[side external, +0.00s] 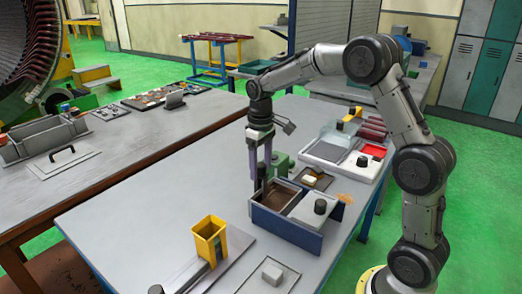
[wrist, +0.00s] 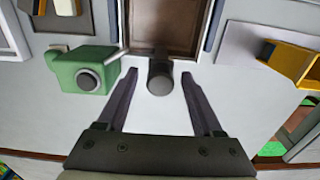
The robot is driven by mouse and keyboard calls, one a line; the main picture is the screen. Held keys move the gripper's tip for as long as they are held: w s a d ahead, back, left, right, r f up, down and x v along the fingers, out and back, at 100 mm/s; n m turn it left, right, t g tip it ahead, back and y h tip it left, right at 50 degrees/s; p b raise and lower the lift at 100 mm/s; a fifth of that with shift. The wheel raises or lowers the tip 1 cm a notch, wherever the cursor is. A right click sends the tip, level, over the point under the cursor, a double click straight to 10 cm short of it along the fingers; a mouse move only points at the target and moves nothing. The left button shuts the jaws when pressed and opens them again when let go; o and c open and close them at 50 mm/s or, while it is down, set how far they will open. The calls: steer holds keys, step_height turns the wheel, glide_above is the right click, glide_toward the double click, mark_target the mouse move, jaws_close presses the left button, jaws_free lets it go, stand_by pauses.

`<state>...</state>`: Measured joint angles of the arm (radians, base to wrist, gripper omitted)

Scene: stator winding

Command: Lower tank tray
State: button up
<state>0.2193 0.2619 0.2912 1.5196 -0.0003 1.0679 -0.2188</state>
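The blue tank (side external: 285,232) stands on the grey table in the side view, with a brown-bottomed tray area inside it. The brown tray (wrist: 163,22) shows at the top of the wrist view. A dark round knob (wrist: 160,78) with a grey top stands at the tray's near end. My gripper (side external: 260,186) points down at the tank's left end. In the wrist view my gripper (wrist: 159,74) is open. Its fingertips are on either side of the knob, with a gap at both sides. Whether the tray rests on the tank bottom cannot be told.
A green device (wrist: 82,72) stands close beside the left finger. A yellow holder (side external: 210,240) stands at the table's front left. A black knob (side external: 320,206) sits at the tank's right end. A white tray with red parts (side external: 372,150) lies behind.

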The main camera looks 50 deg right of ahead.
steer(key=shift+r, duration=0.1)
steer(key=shift+r, duration=2.95)
steer(key=shift+a+r, duration=0.1)
steer(key=s+a+r+n+t, duration=0.1)
steer(key=s+a+r+t, duration=0.15)
steer(key=s+r, duration=0.3)
steer(key=s+a+r+t, duration=0.1)
steer(key=s+a+r, duration=0.35)
steer(key=s, duration=0.25)
steer(key=s+a+f+t, duration=0.1)
steer(key=s+f, duration=0.3)
steer(key=s, duration=0.3)
steer(key=s+a+f+m+t, duration=0.1)
steer(key=s+f, duration=0.2)
steer(key=s, duration=0.3)
steer(key=shift+s+a+f, duration=0.15)
steer(key=shift+s+f, duration=0.2)
steer(key=shift+s, duration=0.05)
